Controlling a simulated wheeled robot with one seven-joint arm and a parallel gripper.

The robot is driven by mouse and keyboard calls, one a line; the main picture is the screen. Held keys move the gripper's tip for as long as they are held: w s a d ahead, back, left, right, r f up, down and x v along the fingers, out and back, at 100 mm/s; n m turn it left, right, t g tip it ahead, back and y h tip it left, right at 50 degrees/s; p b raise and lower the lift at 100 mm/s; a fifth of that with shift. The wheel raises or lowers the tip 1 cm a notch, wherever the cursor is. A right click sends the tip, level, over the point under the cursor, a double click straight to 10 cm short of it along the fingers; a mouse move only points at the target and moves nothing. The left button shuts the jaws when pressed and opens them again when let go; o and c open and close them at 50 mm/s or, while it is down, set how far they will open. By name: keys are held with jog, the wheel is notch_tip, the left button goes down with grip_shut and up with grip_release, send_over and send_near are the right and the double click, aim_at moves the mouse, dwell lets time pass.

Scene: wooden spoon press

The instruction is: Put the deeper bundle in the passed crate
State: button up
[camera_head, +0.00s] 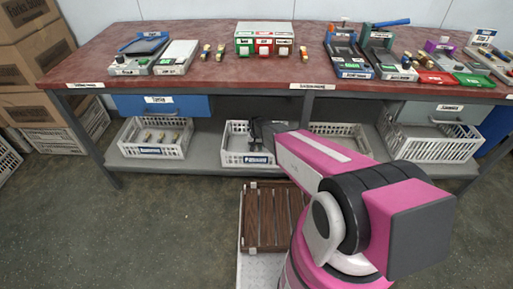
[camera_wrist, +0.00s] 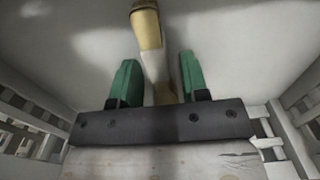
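My gripper (camera_wrist: 155,85) has two green fingers spread apart. A bundle (camera_wrist: 148,30) with a tan end and a paler body lies between and beyond them in the wrist view. A gap shows beside the fingers, and I cannot tell whether they touch it. Slatted crate walls (camera_wrist: 290,125) rise on both sides, so my gripper is low inside a crate. Several bundles stand in the left crate (camera_head: 128,138).
More white crates stand on the shelf to the right (camera_head: 440,145). The red tabletop (camera_head: 110,55) above carries scales, coloured boxes, presses and small bundles, and overhangs the shelf. Cardboard boxes are stacked at left.

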notch_tip(320, 180, up, 12)
jog(key=shift+r, duration=0.2)
dwell(0.4)
